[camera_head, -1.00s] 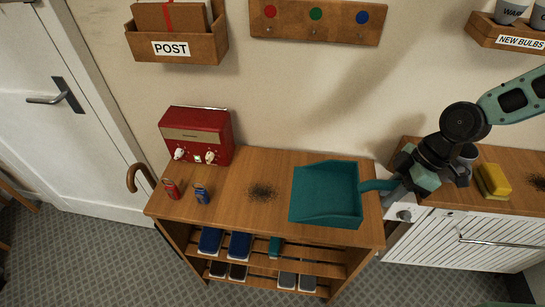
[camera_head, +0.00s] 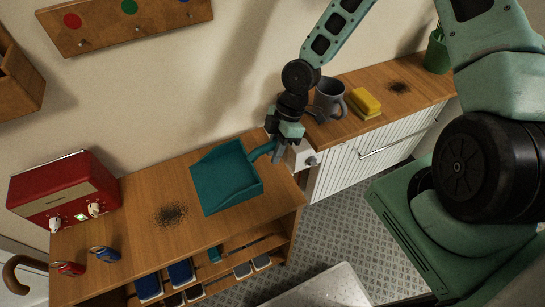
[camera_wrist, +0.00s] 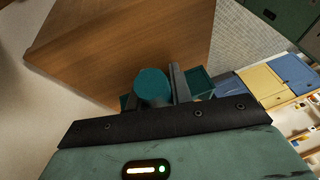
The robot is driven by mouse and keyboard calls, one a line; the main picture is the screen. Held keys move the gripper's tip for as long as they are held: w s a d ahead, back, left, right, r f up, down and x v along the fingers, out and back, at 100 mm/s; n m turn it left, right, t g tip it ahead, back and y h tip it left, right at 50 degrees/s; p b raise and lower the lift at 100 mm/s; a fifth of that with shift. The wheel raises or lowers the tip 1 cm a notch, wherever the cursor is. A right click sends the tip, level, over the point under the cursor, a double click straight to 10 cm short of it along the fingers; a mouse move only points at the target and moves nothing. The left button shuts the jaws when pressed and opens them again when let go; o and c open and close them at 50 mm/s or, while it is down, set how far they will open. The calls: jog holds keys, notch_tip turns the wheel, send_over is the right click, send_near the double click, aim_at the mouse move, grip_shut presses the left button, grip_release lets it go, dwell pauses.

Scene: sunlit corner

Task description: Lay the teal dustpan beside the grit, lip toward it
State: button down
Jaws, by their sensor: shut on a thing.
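The teal dustpan (camera_head: 224,182) is over the right part of the wooden shelf top, flat or nearly so. I cannot tell whether its underside touches the wood. Its lip faces left toward a dark patch of grit (camera_head: 171,214), with a small gap between. Its handle points right, into my gripper (camera_head: 275,148), which is shut on it. In the wrist view the round teal handle end (camera_wrist: 152,86) sits between the fingers of my gripper (camera_wrist: 155,95); most of the pan is hidden there.
Shoes fill the shelves below.

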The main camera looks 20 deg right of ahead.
notch_tip(320, 180, down, 4)
jog(key=shift+r+p, duration=0.15)
jog(key=shift+p, duration=0.2)
jog(key=shift+f, duration=0.25)
jog(key=shift+f+b, duration=0.45)
jog(key=shift+f, duration=0.05)
jog(key=c, duration=1.3)
grip_release()
jog(key=shift+o, duration=0.2)
